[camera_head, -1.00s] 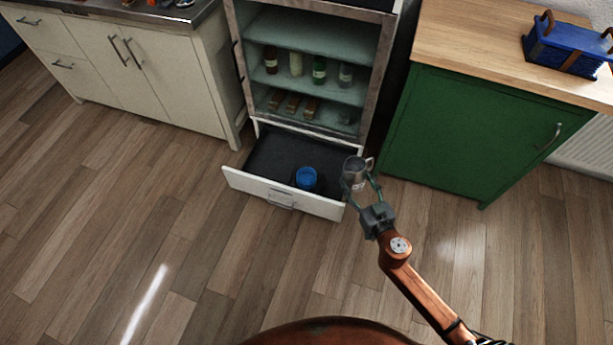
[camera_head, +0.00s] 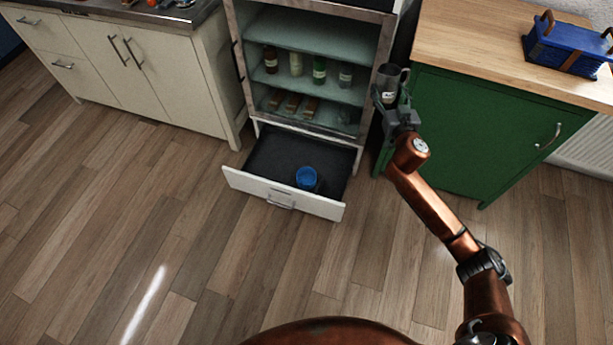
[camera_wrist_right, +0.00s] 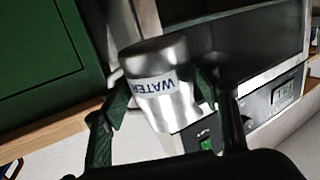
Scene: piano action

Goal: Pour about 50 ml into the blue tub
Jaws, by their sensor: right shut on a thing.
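The blue tub (camera_head: 306,178) stands in the open bottom drawer (camera_head: 262,160), near its front right. My right gripper (camera_head: 387,104) is shut on a metal jug (camera_head: 389,84) and holds it up at the right side of the cabinet, to the right of and apart from the tub. In the right wrist view the jug (camera_wrist_right: 162,84) sits between the fingers and bears a label reading "WATER". The jug's contents are hidden. My left gripper does not show.
A glass-front cabinet (camera_head: 310,45) with several bottles stands above the drawer. A green cupboard (camera_head: 470,135) with a wooden top is at the right, a blue basket (camera_head: 562,52) on it. Cream cupboards (camera_head: 150,70) stand at the left. The wooden floor in front is clear.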

